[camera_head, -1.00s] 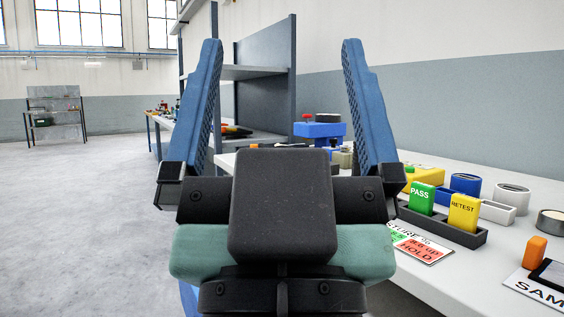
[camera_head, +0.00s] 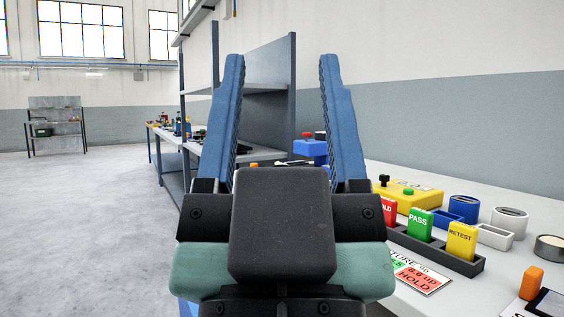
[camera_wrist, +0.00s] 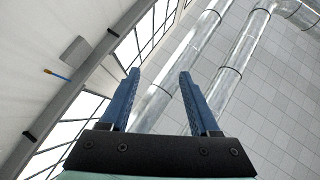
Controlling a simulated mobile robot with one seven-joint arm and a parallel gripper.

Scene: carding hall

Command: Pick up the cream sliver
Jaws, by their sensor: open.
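My gripper (camera_head: 281,118) is open and empty, with two blue fingers held upright in front of the head camera. In the wrist view the fingers (camera_wrist: 158,100) point up toward the ceiling, with nothing between them. I cannot make out a cream sliver in either view. My gripper and wrist cover the middle of the head view and hide part of the bench behind them.
A white bench (camera_head: 455,275) runs along the right. It bears a card holder (camera_head: 440,249) with HOLD, PASS and RETEST cards, a yellow box (camera_head: 411,197), blue and white rings, and an orange block (camera_head: 531,283). A grey shelf unit (camera_head: 266,105) stands behind. The left floor (camera_head: 80,230) is clear.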

